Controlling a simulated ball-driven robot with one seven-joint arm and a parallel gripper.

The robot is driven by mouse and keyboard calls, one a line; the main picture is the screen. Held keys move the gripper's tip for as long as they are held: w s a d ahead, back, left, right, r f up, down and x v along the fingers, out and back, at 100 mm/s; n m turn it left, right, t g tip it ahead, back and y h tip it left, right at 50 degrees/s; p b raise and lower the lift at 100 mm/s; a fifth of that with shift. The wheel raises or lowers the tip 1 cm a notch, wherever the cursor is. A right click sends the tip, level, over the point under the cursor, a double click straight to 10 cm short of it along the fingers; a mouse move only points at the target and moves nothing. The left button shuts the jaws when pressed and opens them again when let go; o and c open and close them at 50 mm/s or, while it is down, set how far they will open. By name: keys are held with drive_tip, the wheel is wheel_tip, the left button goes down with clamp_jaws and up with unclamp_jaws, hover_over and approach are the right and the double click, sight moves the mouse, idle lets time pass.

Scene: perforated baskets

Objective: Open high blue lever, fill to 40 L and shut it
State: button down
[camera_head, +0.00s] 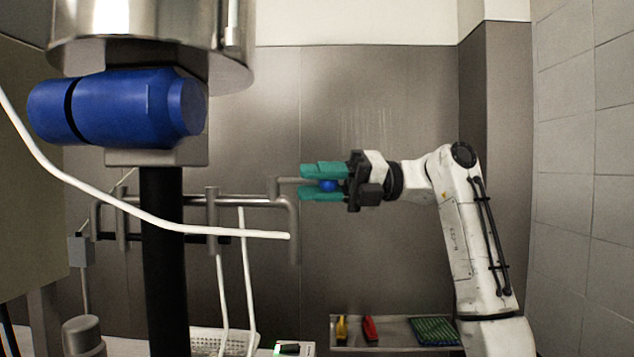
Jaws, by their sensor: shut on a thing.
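A small blue lever (328,185) sits at the right end of a grey pipe (293,181), high in front of the back wall. My gripper (321,182) reaches it from the right, with one teal finger above and one below. The fingers are shut on the blue lever, which partly hides between them. How far the lever is turned cannot be told. No litre reading is legible in this view.
A steel vessel (150,30) with a large blue cylinder (130,106) fills the upper left foreground. A white hose (150,217) crosses to the pipework. A white perforated basket (205,341) and a small device (292,348) stand below. A shelf (390,338) holds yellow, red and green things.

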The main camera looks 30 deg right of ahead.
drive_tip(key=shift+r, duration=0.1)
drive_tip(key=c, duration=0.8)
unclamp_jaws()
drive_tip(key=b+v, duration=0.2)
drive_tip(key=v, duration=0.8)
drive_tip(key=shift+s+d, duration=0.1)
drive_tip(key=shift+d, duration=0.25)
